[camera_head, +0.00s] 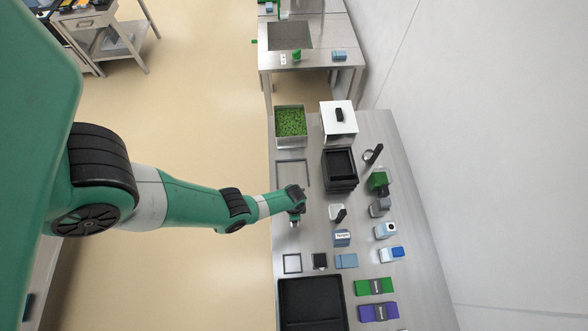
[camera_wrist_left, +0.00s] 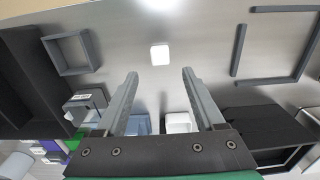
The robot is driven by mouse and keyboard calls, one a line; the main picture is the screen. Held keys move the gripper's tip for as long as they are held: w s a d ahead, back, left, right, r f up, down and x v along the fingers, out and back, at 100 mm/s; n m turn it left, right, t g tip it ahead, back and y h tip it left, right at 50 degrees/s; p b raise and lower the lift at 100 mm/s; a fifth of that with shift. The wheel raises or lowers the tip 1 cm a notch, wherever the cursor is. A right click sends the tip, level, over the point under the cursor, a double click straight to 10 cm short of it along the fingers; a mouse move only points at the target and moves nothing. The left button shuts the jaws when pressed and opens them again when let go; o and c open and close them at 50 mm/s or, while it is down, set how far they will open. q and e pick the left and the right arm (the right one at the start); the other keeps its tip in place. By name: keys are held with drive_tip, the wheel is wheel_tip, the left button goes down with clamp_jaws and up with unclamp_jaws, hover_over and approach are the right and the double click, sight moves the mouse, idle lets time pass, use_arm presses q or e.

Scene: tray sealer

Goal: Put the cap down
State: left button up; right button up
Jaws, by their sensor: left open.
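A small white cap (camera_wrist_left: 160,54), a rounded square, lies on the steel table in the left wrist view, beyond the fingertips and centred between them. My left gripper (camera_head: 294,221) is over the table near its left edge in the head view. In the left wrist view its two fingers (camera_wrist_left: 160,78) are spread wide with nothing between them. The cap looks apart from both fingers. In the head view the cap is hidden or too small to make out by the gripper. My right gripper is in neither view.
A small square frame (camera_head: 292,263) and a larger frame (camera_head: 293,173) lie on either side of the gripper. A black tray (camera_head: 311,305), stacked black trays (camera_head: 340,170), a white dish (camera_head: 336,212) and a blue box (camera_head: 342,238) stand nearby. Bare steel surrounds the cap.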

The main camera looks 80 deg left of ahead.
use_arm(q)
wheel_tip(320, 180, up, 4)
drive_tip(key=shift+f+p, duration=0.1)
drive_tip(key=shift+p, duration=0.95)
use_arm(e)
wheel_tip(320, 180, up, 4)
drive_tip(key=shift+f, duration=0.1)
